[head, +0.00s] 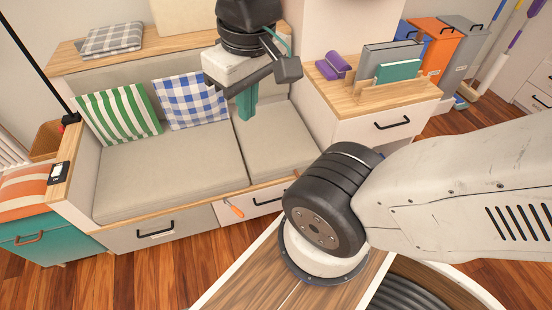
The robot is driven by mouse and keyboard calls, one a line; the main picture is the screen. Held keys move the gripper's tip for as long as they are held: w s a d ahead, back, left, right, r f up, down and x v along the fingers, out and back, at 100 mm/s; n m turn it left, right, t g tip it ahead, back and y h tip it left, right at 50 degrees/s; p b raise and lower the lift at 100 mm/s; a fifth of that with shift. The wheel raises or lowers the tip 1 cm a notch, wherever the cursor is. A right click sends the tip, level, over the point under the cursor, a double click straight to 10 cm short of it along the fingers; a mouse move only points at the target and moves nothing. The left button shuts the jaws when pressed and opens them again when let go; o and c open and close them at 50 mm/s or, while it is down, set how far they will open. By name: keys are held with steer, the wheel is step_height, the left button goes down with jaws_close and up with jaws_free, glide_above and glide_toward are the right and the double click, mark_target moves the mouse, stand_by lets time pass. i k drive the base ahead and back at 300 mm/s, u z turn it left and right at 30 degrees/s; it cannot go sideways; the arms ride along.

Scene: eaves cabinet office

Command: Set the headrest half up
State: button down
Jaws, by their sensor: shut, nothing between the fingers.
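A daybed with a grey seat cushion (165,175) stands in front of me in the head view. A narrower grey section (285,148) lies at its right end and looks flat; I cannot tell for sure whether this is the headrest. A grey back pad (125,70) runs behind the seat. My gripper (247,115) points down with its teal fingers together and empty. In the picture it overlaps the rear of the narrower section; I cannot tell whether it touches. My gripper and wrist hide part of the back pad.
A green-striped pillow (119,112) and a blue-checked pillow (190,101) lean on the back. A drawer cabinet (375,125) with a file holder stands right of the daybed. An orange-handled tool (233,208) is at the front drawers. Wood floor (150,285) is clear in front.

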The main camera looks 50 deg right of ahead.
mark_target(275, 143)
steer(key=z, duration=1.7)
steer(key=k, duration=0.9)
steer(key=u, duration=1.15)
steer(key=i, duration=0.5)
steer(key=z, duration=0.05)
